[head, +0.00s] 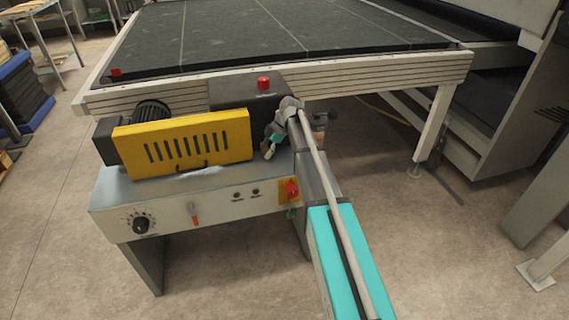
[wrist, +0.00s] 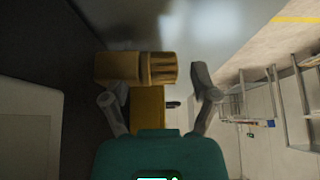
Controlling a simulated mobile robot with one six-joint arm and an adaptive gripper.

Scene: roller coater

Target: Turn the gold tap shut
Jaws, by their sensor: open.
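The gold tap (wrist: 135,68) shows in the wrist view as a blocky crosspiece with a ribbed right end, above a gold stem (wrist: 147,108). My gripper (wrist: 158,88) is open, with one finger on each side of the tap. The left finger is close to the stem; I cannot tell whether it touches. A gap shows between the right finger and the ribbed end. In the head view my gripper (head: 272,138) is by the right end of the yellow cover, and the tap cannot be made out clearly there.
The grey control box (head: 200,205) carries a black dial (head: 141,223), a red switch (head: 289,190) and small knobs. The yellow slotted cover (head: 180,142) sits on it. A red button (head: 263,84) stands behind. The dark conveyor bed (head: 270,30) is beyond.

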